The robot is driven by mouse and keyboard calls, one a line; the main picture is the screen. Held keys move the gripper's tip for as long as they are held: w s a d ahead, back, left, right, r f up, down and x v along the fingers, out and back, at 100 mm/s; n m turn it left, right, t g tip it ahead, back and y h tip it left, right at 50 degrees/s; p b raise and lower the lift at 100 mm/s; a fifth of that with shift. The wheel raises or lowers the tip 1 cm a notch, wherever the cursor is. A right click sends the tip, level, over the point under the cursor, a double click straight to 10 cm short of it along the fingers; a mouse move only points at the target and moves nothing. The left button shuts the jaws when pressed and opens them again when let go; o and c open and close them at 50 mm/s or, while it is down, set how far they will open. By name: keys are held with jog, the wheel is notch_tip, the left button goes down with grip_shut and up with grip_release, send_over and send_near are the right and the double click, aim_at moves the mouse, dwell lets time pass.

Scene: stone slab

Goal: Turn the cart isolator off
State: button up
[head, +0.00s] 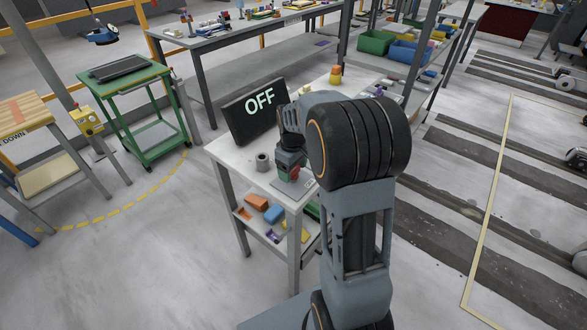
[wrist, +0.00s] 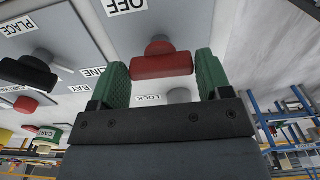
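In the wrist view a red bar-shaped knob (wrist: 162,66) stands out from a light grey panel (wrist: 190,22). A label reading OFF (wrist: 125,6) is above it on the panel. My gripper (wrist: 162,72) has its two green fingers on either side of the red knob. The fingers are spread, and a thin gap shows at the right finger; contact on the left cannot be told. In the head view my gripper (head: 290,165) is low over the white bench, partly hidden by my arm. A black display (head: 256,110) there reads OFF.
More knobs are beside it in the wrist view: a black one (wrist: 28,72) near a PLACE label and a second red one (wrist: 22,102). A grey cylinder (head: 262,161) stands on the white bench (head: 232,150). A green cart (head: 118,70) is at the left.

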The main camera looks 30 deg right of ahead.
jog(key=o, duration=0.3)
jog(key=shift+f, duration=0.1)
notch_tip(320, 180, up, 14)
dwell(0.6)
jog(key=shift+f, duration=0.1)
jog(key=s+a+f+m+t, duration=0.1)
jog(key=s+a, duration=0.3)
jog(key=s, duration=0.4)
jog(key=s+a+f+m+t+p, duration=0.1)
jog(key=s+a+f+m, duration=0.3)
jog(key=s, duration=0.4)
jog(key=shift+s+a+t, duration=0.25)
jog(key=shift+a+t, duration=0.5)
jog(key=shift+t, duration=0.05)
